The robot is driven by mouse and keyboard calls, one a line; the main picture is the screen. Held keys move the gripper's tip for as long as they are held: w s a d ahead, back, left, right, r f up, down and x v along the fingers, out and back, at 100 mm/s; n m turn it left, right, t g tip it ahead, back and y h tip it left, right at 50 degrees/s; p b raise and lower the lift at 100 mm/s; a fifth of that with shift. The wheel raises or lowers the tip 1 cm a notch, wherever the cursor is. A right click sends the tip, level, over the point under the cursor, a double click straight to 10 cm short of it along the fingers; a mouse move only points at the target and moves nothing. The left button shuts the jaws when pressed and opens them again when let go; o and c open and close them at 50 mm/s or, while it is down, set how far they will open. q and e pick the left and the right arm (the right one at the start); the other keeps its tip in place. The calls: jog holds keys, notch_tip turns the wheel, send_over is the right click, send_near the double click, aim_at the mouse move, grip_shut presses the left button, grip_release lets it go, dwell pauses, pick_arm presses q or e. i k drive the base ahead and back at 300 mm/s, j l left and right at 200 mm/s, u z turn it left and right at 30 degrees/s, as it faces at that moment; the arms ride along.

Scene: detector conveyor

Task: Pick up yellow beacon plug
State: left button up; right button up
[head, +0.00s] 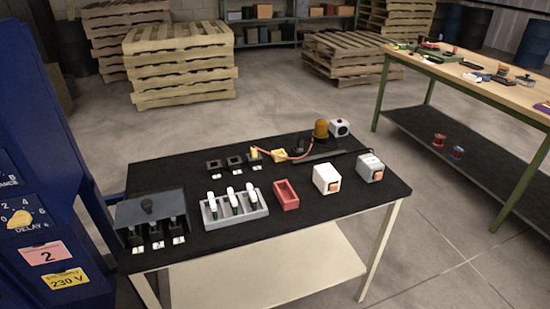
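A small yellow plug (255,152) sits at the rightmost of three black sockets at the back of the black table (240,257). It looks seated in that socket, but it is too small to be sure. A thin reddish cable (294,158) runs from near it toward the amber beacon (321,128) at the back right. A yellow block (278,155) lies just right of the plug, partly crossed by the cable. Neither of my grippers shows in the head view.
A grey tray (263,212) holds several white-and-green pieces. A blue cabinet (40,150) rises at left.

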aim_at(253, 151)
jog(key=i+l+u, duration=0.15)
jog(key=l, duration=0.3)
jog(key=i+l+u, duration=0.2)
jog(key=l, duration=0.3)
jog(key=i+l+u, duration=0.15)
jog(key=l, duration=0.35)
jog(key=i+l+u, duration=0.2)
jog(key=l, duration=0.3)
jog(key=l+u, duration=0.15)
jog(key=l, duration=0.4)
